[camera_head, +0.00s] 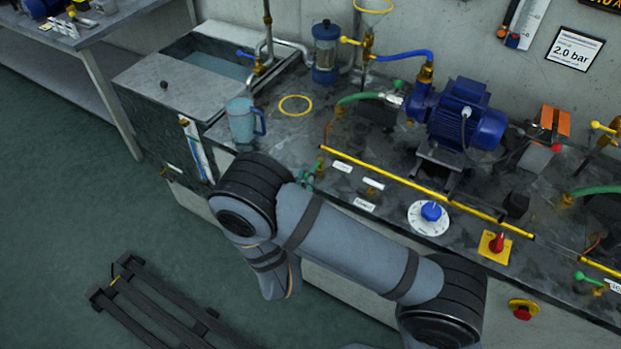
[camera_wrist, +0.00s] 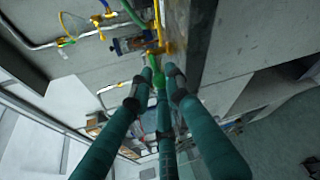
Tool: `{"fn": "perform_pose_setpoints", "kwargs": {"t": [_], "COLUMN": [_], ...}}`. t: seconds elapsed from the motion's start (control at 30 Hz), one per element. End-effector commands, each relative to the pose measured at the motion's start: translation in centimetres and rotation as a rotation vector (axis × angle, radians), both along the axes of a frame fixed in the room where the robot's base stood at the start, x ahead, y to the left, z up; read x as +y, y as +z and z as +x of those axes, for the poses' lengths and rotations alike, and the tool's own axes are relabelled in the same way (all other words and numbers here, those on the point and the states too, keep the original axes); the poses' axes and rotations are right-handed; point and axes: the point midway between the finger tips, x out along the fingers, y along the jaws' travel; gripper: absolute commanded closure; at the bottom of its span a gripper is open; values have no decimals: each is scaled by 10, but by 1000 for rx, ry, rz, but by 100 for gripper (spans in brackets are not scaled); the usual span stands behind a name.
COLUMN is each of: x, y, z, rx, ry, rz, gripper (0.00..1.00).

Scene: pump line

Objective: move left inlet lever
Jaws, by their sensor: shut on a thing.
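The left inlet lever, a small green handle (camera_wrist: 158,79) on a brass valve, shows in the wrist view between my fingertips. In the head view the brass valve (camera_head: 321,163) sits at the left end of the yellow pipe, near the bench's front edge. The green at this spot (camera_head: 309,176) is small, and lever and fingertips are hard to tell apart. My arm hides most of the gripper there.
The yellow pipe (camera_head: 410,182) runs along the bench front, with a white dial with a blue knob (camera_head: 431,211) and a red knob (camera_head: 496,243) beside it. A blue pump motor (camera_head: 468,122) stands behind. A light-blue jug (camera_head: 241,120) stands to the left.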

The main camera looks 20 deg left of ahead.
Motion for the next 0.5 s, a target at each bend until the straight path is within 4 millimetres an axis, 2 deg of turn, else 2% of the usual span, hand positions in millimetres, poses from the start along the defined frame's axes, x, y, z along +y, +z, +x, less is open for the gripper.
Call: {"fn": "perform_pose_setpoints", "kwargs": {"t": [0.13,0.17,0.3,0.5], "x": [-6,-6,-6,-4], "y": [3,3,3,2], "z": [2,2,2,2], "rx": [-9,-9,-8,-5], "ry": [-17,-17,-17,-12], "rz": [2,2,1,0], "gripper": [100,83,75,73]}}
